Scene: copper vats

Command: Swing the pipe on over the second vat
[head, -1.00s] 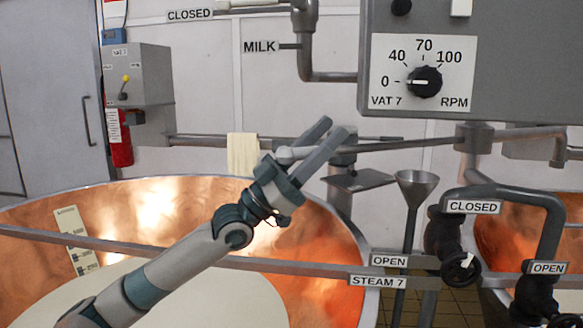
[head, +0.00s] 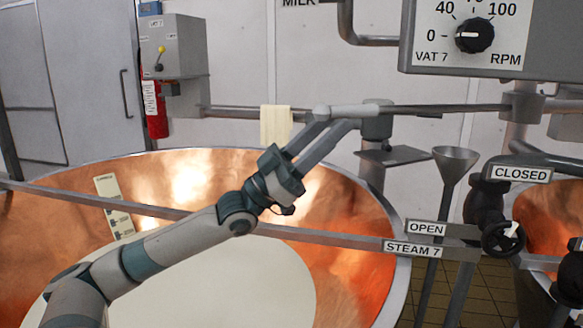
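The pipe (head: 440,108) is a thin grey bar in the head view. Another copper vat (head: 555,215) shows partly at the right edge. My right gripper is not in view.
A rail with the STEAM 7 label (head: 412,247) crosses in front of the near vat. A funnel (head: 455,160) and a valve labelled CLOSED (head: 503,236) stand between the vats. The VAT 7 control box (head: 548,40) hangs above the pipe.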

